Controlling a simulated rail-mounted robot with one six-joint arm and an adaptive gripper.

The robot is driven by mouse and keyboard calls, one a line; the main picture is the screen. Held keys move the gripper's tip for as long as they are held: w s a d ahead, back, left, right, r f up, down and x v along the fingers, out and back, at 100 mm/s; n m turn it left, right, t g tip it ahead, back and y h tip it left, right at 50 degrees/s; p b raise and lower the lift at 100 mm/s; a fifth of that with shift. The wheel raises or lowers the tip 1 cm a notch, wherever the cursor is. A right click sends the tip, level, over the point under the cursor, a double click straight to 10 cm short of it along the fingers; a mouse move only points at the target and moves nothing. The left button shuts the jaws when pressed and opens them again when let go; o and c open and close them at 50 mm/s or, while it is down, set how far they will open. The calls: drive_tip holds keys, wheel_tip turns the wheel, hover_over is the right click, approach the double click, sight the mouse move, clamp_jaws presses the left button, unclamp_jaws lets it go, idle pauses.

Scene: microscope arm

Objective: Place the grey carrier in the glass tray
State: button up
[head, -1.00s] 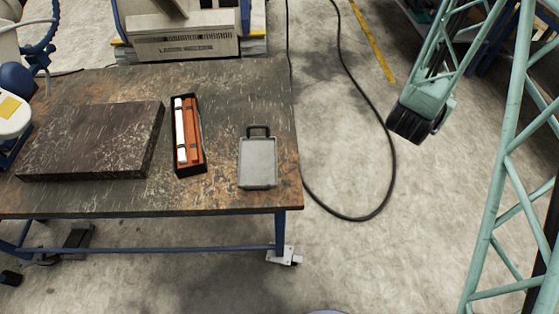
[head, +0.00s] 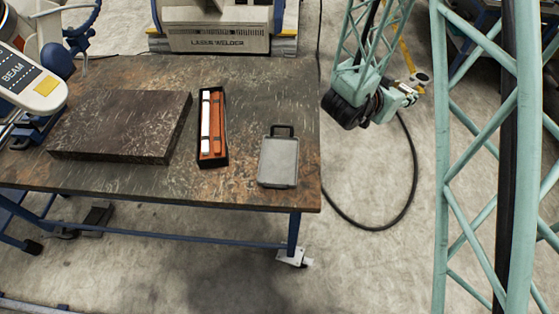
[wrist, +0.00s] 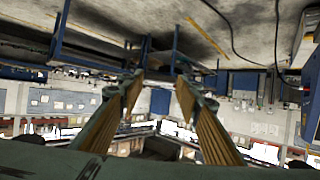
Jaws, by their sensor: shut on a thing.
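My gripper (wrist: 160,74) shows in the wrist view as two fingers with ribbed tan pads, a gap between them. In the head view my wrist hangs right of the table, and the fingertips cannot be made out. A flat grey case-like object with a dark handle (head: 278,160) lies on the table near its right edge, apart from my arm. I cannot tell whether it is the carrier or the glass tray.
A narrow black box (head: 212,157) holds a white and an orange bar. A dark stone slab (head: 120,125) lies on the worn table (head: 235,205), with a white beam device (head: 35,85) at far left. A black cable (head: 405,190) lies on the floor right of the table.

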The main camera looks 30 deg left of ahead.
drive_tip(key=s+a+f, duration=0.2)
drive_tip(key=s+a, duration=0.7)
drive_tip(key=a, duration=0.4)
drive_tip(key=s+a+f, duration=0.2)
drive_tip(key=s+a, duration=0.7)
drive_tip(key=a, duration=0.3)
drive_tip(key=s+a+f, duration=0.2)
drive_tip(key=s+a, duration=0.2)
drive_tip(key=s, duration=0.6)
drive_tip(key=s+a+f, duration=0.3)
drive_tip(key=s+a, duration=0.2)
drive_tip(key=s, duration=0.6)
drive_tip(key=s+a+f, duration=0.2)
drive_tip(key=s+a, duration=0.3)
drive_tip(key=s, duration=0.6)
drive_tip(key=shift+s+f, duration=0.15)
drive_tip(key=shift+f, duration=0.2)
drive_tip(key=shift+a, duration=0.1)
drive_tip(key=w+d, duration=0.3)
drive_tip(key=w, duration=0.1)
drive_tip(key=w+d+f+b, duration=0.1)
drive_tip(key=w+d, duration=0.2)
drive_tip(key=w, duration=0.2)
drive_tip(key=w+d, duration=0.3)
drive_tip(key=w, duration=0.1)
drive_tip(key=shift+w+f, duration=0.15)
drive_tip(key=shift+f, duration=0.2)
